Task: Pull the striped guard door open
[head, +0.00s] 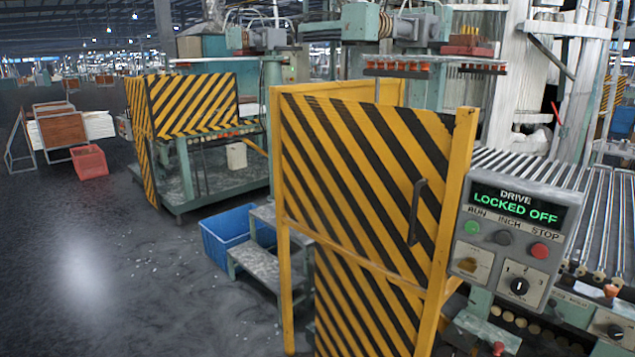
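The striped guard door (350,180) stands in the middle of the head view, with yellow and black diagonal stripes inside a yellow frame (462,180). It looks closed or nearly so against the right post; I cannot tell exactly. Its dark vertical handle (417,212) is near the door's right edge, with nothing touching it. A second striped panel (365,310) sits below the door. Neither of my grippers shows in this view.
A control box (512,235) right of the door reads "DRIVE LOCKED OFF". A blue crate (225,238) and a grey step (262,268) stand left of the frame. Another striped guard (195,105) stands further back. The floor (90,270) at left is open.

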